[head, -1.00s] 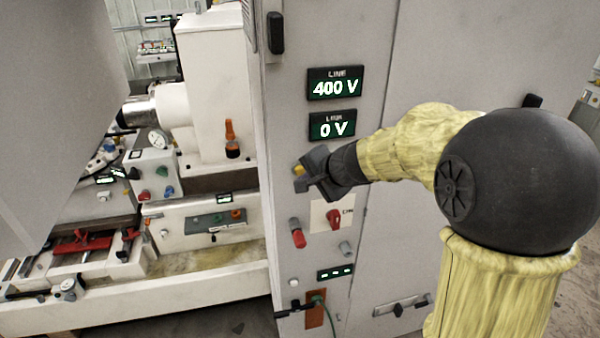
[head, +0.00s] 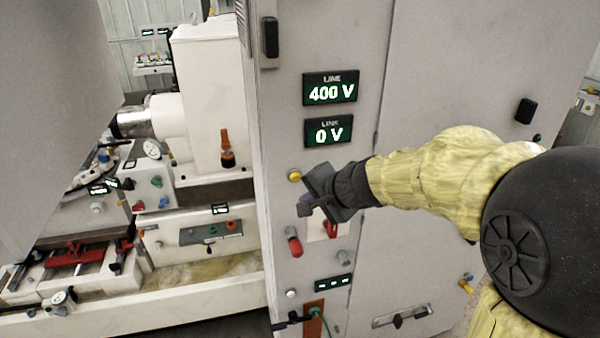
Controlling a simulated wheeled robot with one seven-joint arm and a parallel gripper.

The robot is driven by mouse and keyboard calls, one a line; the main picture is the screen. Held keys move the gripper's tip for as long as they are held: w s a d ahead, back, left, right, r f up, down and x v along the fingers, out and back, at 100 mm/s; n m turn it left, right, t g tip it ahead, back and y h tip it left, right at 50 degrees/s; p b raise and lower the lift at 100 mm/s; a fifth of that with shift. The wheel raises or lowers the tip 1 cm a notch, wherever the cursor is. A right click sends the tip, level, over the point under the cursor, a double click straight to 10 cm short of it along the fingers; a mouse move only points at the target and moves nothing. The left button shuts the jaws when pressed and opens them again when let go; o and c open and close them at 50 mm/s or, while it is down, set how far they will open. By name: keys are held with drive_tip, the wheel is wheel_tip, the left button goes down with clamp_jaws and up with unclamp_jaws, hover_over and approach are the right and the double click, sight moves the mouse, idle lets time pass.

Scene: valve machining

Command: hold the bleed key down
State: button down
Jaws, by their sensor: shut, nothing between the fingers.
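A round yellow button (head: 295,175) sits on the grey cabinet's front below the two displays. It is the likely bleed key, but no label on it can be read. My gripper (head: 305,206) is shut and empty, just below and right of the yellow button, apart from it in the picture. Its gap to the panel cannot be judged. The upper display (head: 331,90) reads LINE 400 V. The lower display (head: 329,131) reads LINK 0 V.
Below my gripper are a red knob (head: 294,246), a grey knob (head: 344,258) and a small green display (head: 333,282). My gripper partly hides a red switch on a pale plate. A cabinet handle (head: 401,316) is lower right. A white machine (head: 210,100) stands left.

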idle(0.9)
drive_tip(key=s+d+f+n+g+h+b, duration=0.2)
drive_tip(key=s+d+f+n+h, duration=0.1)
drive_tip(key=s+d+f, duration=0.4)
drive_tip(key=s+d+f+n+g+h+b, duration=0.2)
drive_tip(key=s+d+f+n+g+h, duration=0.1)
drive_tip(key=s+d+f, duration=0.4)
drive_tip(key=s+f+n, duration=0.1)
drive_tip(key=s+f, duration=0.2)
drive_tip(key=f, duration=0.2)
drive_tip(key=shift+n, duration=0.4)
